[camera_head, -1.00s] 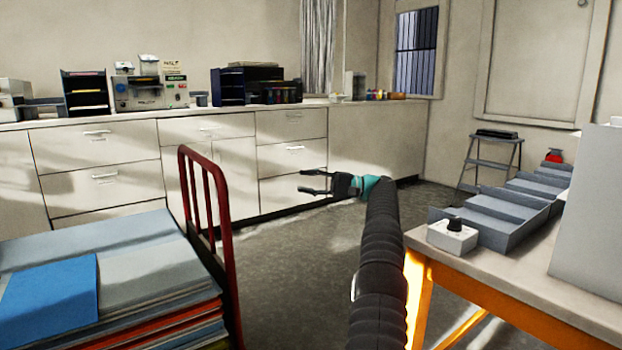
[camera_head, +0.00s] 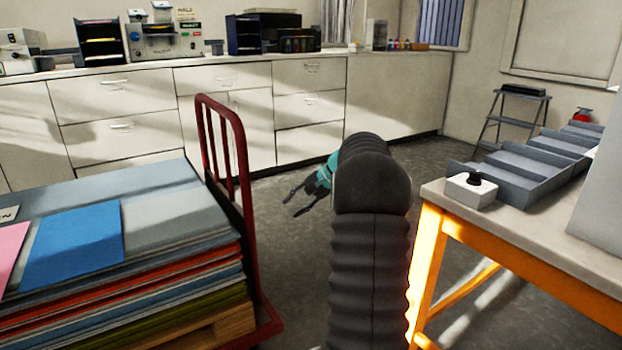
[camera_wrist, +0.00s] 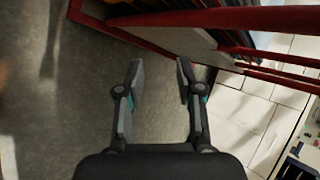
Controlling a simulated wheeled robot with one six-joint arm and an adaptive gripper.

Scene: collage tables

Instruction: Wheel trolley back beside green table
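The trolley stands at the left in the head view, with a red upright handle frame (camera_head: 243,180) at its right end and a red deck edge (camera_head: 268,326) low down. It carries a thick stack of boards and sheets (camera_head: 150,230). My gripper (camera_head: 290,203) is open and empty, to the right of the handle and apart from it. In the wrist view, my gripper's open fingers (camera_wrist: 158,68) are over the floor, with red trolley bars (camera_wrist: 225,18) beyond and to the right. I see no clearly green table.
A table with orange legs (camera_head: 425,265) and a pale top stands at the right, bearing a small white box with a black knob (camera_head: 470,190) and grey trays (camera_head: 515,180). White cabinets (camera_head: 120,125) line the back wall. A step stool (camera_head: 512,115) stands at the back right. Grey floor is free between trolley and table.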

